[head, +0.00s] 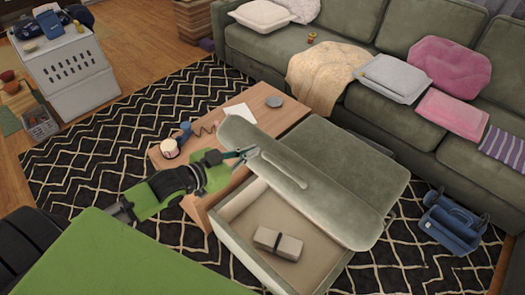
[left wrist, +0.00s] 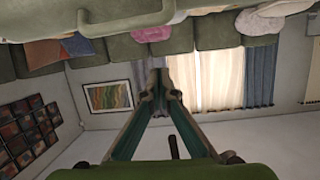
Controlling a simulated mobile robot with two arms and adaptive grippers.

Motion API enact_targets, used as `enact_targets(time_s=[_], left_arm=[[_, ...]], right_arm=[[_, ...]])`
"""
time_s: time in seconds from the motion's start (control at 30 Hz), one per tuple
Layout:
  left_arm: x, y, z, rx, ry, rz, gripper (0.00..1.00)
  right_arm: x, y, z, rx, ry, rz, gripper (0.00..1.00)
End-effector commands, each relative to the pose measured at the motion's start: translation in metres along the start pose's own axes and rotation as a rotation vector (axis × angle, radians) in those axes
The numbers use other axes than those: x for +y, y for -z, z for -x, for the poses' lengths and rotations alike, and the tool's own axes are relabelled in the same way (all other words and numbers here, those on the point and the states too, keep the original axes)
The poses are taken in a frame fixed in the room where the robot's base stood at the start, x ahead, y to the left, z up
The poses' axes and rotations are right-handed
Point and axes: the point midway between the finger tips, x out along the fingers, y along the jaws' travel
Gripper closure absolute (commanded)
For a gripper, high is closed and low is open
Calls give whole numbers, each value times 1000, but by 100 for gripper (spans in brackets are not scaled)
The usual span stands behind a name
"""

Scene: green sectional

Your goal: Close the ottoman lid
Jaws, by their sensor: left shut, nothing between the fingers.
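The ottoman has a sage-green lid (head: 350,165) standing partly open above its pale storage box (head: 240,240). The lid's long front edge, with a slim handle, is raised over the opening, and its top slopes away toward the sofa. A wrapped grey bundle with a dark band (head: 278,243) lies inside. My left gripper (head: 250,152) is shut and empty at the left part of the lid's front edge; I cannot tell whether it touches. In the left wrist view its fingers (left wrist: 160,92) meet, and a green edge crosses the top. My right gripper is not in view.
The green sectional (head: 400,120) runs along the back and right. A blue caddy (head: 452,222) sits on the patterned rug (head: 125,115), right of the ottoman. The rug at left is mostly clear.

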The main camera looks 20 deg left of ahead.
Motion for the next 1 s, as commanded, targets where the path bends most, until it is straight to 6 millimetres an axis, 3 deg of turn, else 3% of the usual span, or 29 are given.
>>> enact_targets(time_s=[0.67,0.8,1.0], left_arm=[[-2,1,-99,0,3,-2,100],[-1,-23,-88,-6,2,-1,100],[-1,-37,-83,-2,3,-2,100]], right_arm=[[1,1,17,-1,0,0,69],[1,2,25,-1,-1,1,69],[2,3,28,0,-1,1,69]])
